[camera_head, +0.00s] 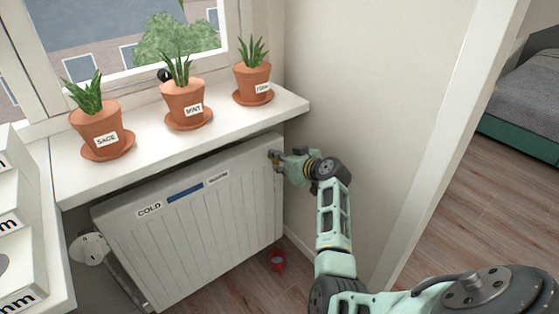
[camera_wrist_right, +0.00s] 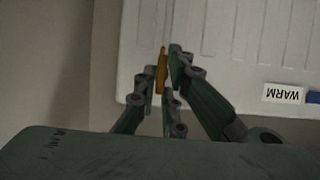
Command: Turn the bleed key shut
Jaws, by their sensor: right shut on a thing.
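The white radiator (camera_head: 195,240) hangs under the windowsill. My right gripper (camera_head: 277,157) is at the radiator's upper right corner. In the right wrist view the brass-coloured bleed key (camera_wrist_right: 162,70) stands between the fingertips of my right gripper (camera_wrist_right: 167,72), in front of the radiator's edge. The gripper is shut on the key. In the head view the fingers mostly hide the key, and its turn angle cannot be told. My left gripper is not in view.
The windowsill (camera_head: 262,120) above holds potted herbs labelled SAGE (camera_head: 100,132), MINT (camera_head: 184,102) and a third pot (camera_head: 253,82). A red container (camera_head: 277,261) is on the floor below the radiator's right end. A wall (camera_head: 365,100) is close on the right.

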